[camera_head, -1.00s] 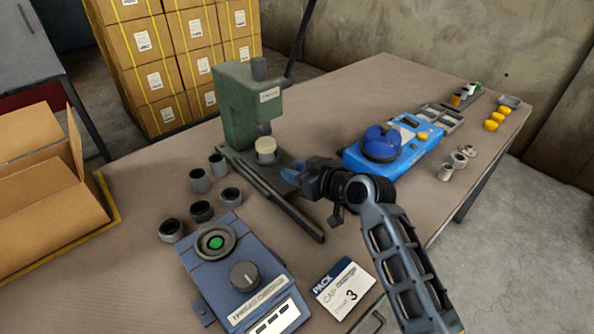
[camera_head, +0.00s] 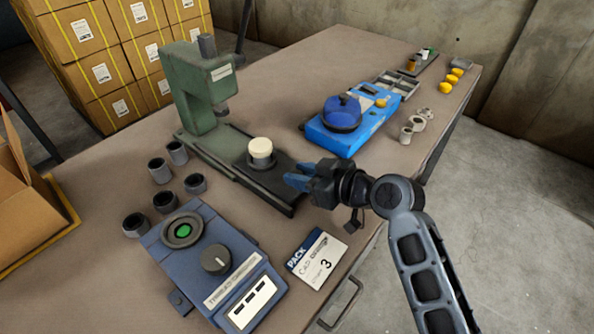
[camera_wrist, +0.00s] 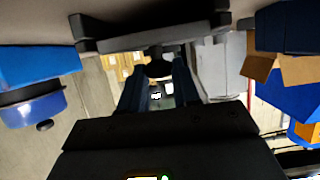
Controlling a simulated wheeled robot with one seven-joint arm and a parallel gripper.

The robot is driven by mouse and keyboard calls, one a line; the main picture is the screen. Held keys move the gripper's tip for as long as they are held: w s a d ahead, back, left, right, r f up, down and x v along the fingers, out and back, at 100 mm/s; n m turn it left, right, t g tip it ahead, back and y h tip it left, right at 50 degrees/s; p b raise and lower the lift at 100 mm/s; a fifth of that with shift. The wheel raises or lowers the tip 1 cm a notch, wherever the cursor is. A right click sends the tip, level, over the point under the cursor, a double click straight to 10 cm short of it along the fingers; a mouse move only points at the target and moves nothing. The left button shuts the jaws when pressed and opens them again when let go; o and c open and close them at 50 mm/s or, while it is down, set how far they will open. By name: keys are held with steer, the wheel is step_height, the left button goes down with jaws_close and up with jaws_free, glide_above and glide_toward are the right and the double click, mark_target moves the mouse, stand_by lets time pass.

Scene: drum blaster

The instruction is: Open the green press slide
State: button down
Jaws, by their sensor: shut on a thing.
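The green press (camera_head: 205,90) stands on the table at the upper left of the head view. Its slide (camera_head: 284,166) is a dark plate on long rails (camera_head: 235,165), drawn out toward the front right. A grey cylinder with a cream top (camera_head: 260,152) stands upright on the slide, clear of the press head (camera_head: 220,108). My gripper (camera_head: 294,180) is at the slide's front end with its blue fingers shut on it. The gripped part is mostly hidden in the head view. In the wrist view the fingers (camera_wrist: 158,84) close around a small dark knob (camera_wrist: 158,68).
A blue-grey device with a dial (camera_head: 205,258) and a PACK card (camera_head: 317,258) lie in front. A bright blue device (camera_head: 345,125) stands behind my gripper. Several grey cups (camera_head: 165,202) stand left of the rails. An open carton (camera_head: 20,195) is at the left.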

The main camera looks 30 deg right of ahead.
steer(key=c, duration=0.9)
jaws_free()
steer(key=shift+o, duration=0.2)
steer(key=shift+s, duration=0.1)
steer(key=v, duration=0.7)
steer(key=shift+s+r, duration=0.15)
steer(key=shift+s, duration=0.15)
steer(key=shift+d, duration=0.1)
steer(key=s+f+m+h, duration=0.1)
steer(key=s, duration=0.1)
steer(key=s+a+f+m, duration=0.1)
steer(key=s+f, duration=0.1)
steer(key=s, duration=0.1)
steer(key=s+a+f+h, duration=0.1)
steer(key=s+f, duration=0.1)
steer(key=s, duration=0.1)
steer(key=shift+a+m+h, duration=0.15)
steer(key=shift+m+h, duration=0.15)
steer(key=shift+m, duration=0.1)
steer(key=s+a+r+t, duration=0.1)
steer(key=s+r, duration=0.3)
steer(key=s, duration=0.7)
steer(key=s+a+r+t+h, duration=0.1)
steer(key=s+a+r, duration=0.2)
steer(key=s, duration=0.9)
steer(key=shift+r+m+h, duration=0.3)
steer(key=shift+r+m, duration=0.1)
steer(key=shift+r, duration=0.35)
